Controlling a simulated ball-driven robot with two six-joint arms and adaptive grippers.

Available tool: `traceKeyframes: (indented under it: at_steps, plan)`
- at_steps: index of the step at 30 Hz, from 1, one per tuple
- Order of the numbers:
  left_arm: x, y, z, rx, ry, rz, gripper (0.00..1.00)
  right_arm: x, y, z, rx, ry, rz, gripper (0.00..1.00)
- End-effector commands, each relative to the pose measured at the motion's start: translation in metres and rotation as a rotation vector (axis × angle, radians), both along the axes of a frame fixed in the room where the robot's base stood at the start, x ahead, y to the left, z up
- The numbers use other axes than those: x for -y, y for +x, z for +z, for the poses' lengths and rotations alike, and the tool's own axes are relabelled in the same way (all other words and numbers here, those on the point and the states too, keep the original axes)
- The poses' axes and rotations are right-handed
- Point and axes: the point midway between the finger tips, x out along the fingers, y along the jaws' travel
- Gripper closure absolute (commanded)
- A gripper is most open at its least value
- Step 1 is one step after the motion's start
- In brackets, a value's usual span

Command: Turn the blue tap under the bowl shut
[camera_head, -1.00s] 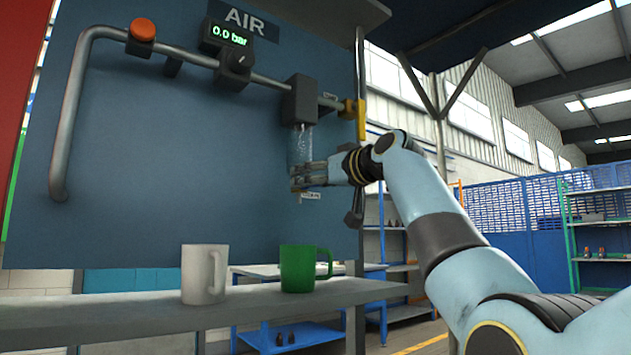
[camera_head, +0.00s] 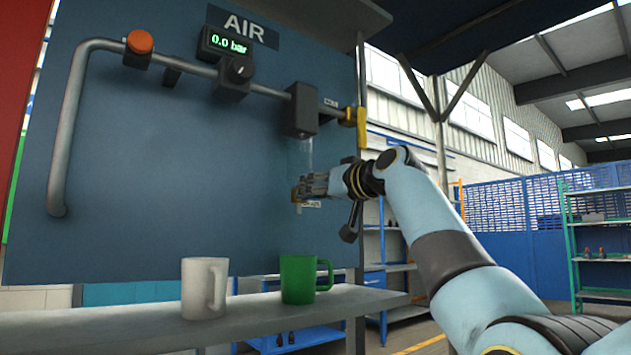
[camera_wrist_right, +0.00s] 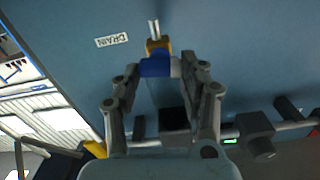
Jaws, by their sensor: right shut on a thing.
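The clear bowl (camera_head: 300,153) hangs under a black block (camera_head: 300,110) on the pipe. My right gripper (camera_head: 302,190) is at the bowl's lower end, and its fingers hide most of the tap in the head view. In the right wrist view, the blue tap (camera_wrist_right: 156,67) sits below a brass drain fitting (camera_wrist_right: 157,46) with a metal outlet stub. The right gripper (camera_wrist_right: 172,69) is shut on the tap, with one finger on each side. How far the tap is turned cannot be told. My left gripper is not in view.
A white mug (camera_head: 200,288) and a green mug (camera_head: 298,279) stand on the grey shelf (camera_head: 250,312) below. The gauge (camera_head: 228,40) reads 0.0 bar. A yellow-handled valve (camera_head: 356,117) is right of the bowl. A DRAIN label (camera_wrist_right: 111,40) is beside the fitting.

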Motion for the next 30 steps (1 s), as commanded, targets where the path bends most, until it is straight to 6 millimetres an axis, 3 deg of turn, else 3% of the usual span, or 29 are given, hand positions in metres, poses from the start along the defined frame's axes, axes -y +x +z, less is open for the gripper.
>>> traceKeyframes:
  at_steps: [1,5,15,30]
  plan:
    - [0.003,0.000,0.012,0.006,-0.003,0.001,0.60,0.000,-0.001,0.008,-0.021,0.028,-0.001,0.90]
    - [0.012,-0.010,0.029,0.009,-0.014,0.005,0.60,0.001,-0.001,0.009,-0.088,0.120,-0.001,0.90]
    - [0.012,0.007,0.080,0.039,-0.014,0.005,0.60,0.002,0.001,0.007,-0.279,0.382,-0.001,0.90]
    - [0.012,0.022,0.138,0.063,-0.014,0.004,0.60,0.003,0.002,0.003,-0.558,0.769,-0.002,0.90]
